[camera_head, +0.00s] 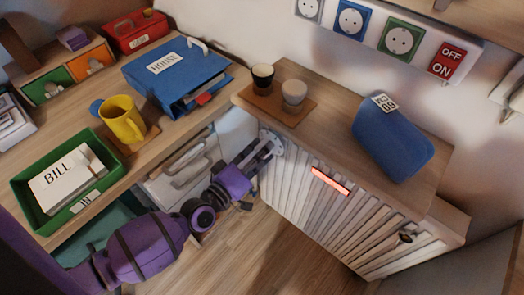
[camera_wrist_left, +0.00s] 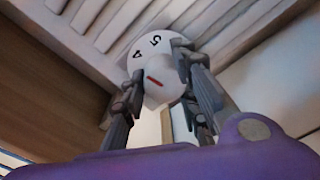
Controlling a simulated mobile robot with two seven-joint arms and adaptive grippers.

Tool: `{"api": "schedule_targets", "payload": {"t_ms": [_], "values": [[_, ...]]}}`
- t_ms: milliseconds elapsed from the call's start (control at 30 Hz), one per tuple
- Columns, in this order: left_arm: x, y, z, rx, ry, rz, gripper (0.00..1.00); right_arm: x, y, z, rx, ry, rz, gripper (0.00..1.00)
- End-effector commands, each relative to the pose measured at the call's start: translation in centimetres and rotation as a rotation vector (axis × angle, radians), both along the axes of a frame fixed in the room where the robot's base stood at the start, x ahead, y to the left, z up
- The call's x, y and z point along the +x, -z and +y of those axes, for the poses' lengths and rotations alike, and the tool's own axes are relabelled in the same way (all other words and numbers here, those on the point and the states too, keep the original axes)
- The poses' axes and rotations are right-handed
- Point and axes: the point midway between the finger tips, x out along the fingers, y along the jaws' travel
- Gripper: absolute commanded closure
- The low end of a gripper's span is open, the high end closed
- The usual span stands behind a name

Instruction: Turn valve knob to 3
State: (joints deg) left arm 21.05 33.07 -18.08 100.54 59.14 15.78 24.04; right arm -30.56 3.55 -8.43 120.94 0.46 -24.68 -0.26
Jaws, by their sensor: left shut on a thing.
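The white valve knob (camera_wrist_left: 155,80) shows in the left wrist view, with a short red line on its face. Behind it is a round white dial (camera_wrist_left: 148,45) with the numbers 4 and 5 readable; the 3 is not visible. My left gripper (camera_wrist_left: 160,76) is shut on the knob, one finger on each side. In the head view my left gripper (camera_head: 264,153) reaches the left end of the slatted radiator cover, where part of the white dial (camera_head: 276,143) shows and the knob is mostly hidden. My right gripper is not in view.
The slatted cover (camera_head: 325,215) stands under a wooden shelf holding two cups (camera_head: 293,93) and a blue speaker-like object (camera_head: 392,138). A desk at left holds a yellow mug (camera_head: 122,120), a blue binder (camera_head: 175,75) and a green tray (camera_head: 45,222). The floor in front is clear.

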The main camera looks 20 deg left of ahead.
Motion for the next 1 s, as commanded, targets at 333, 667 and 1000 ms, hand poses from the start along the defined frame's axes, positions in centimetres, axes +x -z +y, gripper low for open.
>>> {"api": "schedule_targets", "payload": {"t_ms": [333, 667, 1000], "values": [[0.0, -0.3, -0.4, -0.315, 0.009, 0.109, 0.98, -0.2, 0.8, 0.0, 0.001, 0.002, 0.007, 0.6], [0.2, -0.4, 0.0, -0.601, 0.007, 0.212, 0.98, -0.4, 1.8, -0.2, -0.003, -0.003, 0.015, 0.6], [0.3, -0.5, 0.3, -0.82, 0.005, 0.288, 0.98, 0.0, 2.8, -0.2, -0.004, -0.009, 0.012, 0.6]]}}
